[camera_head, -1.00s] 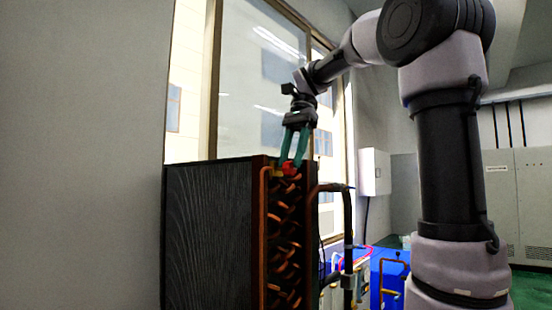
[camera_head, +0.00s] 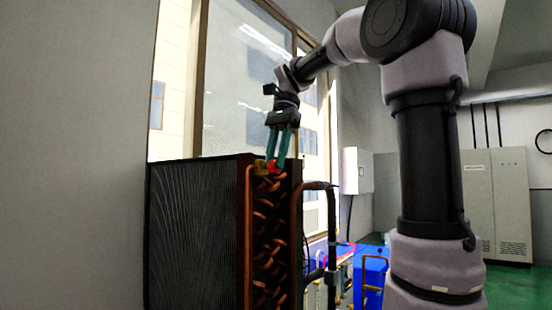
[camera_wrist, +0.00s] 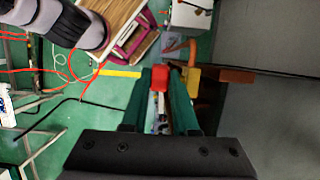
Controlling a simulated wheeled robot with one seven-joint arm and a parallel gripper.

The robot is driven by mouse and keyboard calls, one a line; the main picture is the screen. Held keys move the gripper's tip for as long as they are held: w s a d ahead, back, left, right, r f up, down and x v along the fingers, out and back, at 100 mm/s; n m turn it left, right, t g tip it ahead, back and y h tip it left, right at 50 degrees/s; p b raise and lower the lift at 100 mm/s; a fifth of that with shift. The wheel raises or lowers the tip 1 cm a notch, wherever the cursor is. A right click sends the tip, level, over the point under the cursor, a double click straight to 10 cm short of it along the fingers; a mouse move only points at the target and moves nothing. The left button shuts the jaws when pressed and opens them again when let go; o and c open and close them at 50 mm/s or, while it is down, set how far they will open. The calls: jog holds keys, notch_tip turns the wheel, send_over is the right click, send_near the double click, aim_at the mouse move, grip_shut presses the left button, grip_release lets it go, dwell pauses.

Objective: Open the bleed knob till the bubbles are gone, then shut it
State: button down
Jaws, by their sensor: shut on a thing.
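The red bleed knob (camera_head: 271,167) sits at the top of the dark coil unit (camera_head: 195,230), beside a small yellow-brass fitting (camera_head: 259,166). My gripper (camera_head: 275,164) reaches down from above with its green fingers closed around the knob. In the wrist view the red knob (camera_wrist: 160,77) lies between the tips of my gripper (camera_wrist: 166,76), with the brass fitting (camera_wrist: 192,80) just to the right. No bubbles can be made out in either view.
Copper bends (camera_head: 266,235) run down the front of the coil unit. A black pipe (camera_head: 331,225) rises just right of it. Blue equipment (camera_head: 370,278) stands lower right. A window (camera_head: 240,80) is behind my gripper. Cables (camera_wrist: 75,75) lie over the green floor.

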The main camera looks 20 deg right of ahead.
aim_at(270, 169)
jog(key=t+h, duration=0.2)
jog(key=h, duration=0.1)
jog(key=a+t+h, duration=0.1)
jog(key=shift+s+t+h, duration=0.3)
jog(key=shift+s+h, duration=0.05)
jog(key=shift+h, duration=0.05)
jog(key=t+h, duration=0.2)
jog(key=h, duration=0.1)
jog(key=t+h, duration=0.1)
jog(key=shift+s+a+f, duration=0.3)
jog(key=shift+a, duration=0.05)
jog(key=t+h, duration=0.1)
jog(key=h, duration=0.1)
jog(key=t+h, duration=0.1)
jog(key=f+t+h, duration=0.1)
jog(key=h, duration=0.1)
jog(key=shift+s+a+f+t+h, duration=0.1)
jog(key=shift+s+a+t+h, duration=0.05)
jog(key=shift+a+t+h, duration=0.2)
jog(key=t+h, duration=0.1)
jog(key=h, duration=0.1)
jog(key=f+t+h, duration=0.1)
jog(key=t+h, duration=0.1)
jog(key=shift+d, duration=0.1)
jog(key=shift+t, duration=0.25)
jog(key=c, duration=1)
grip_release()
jog(key=shift+o, duration=0.2)
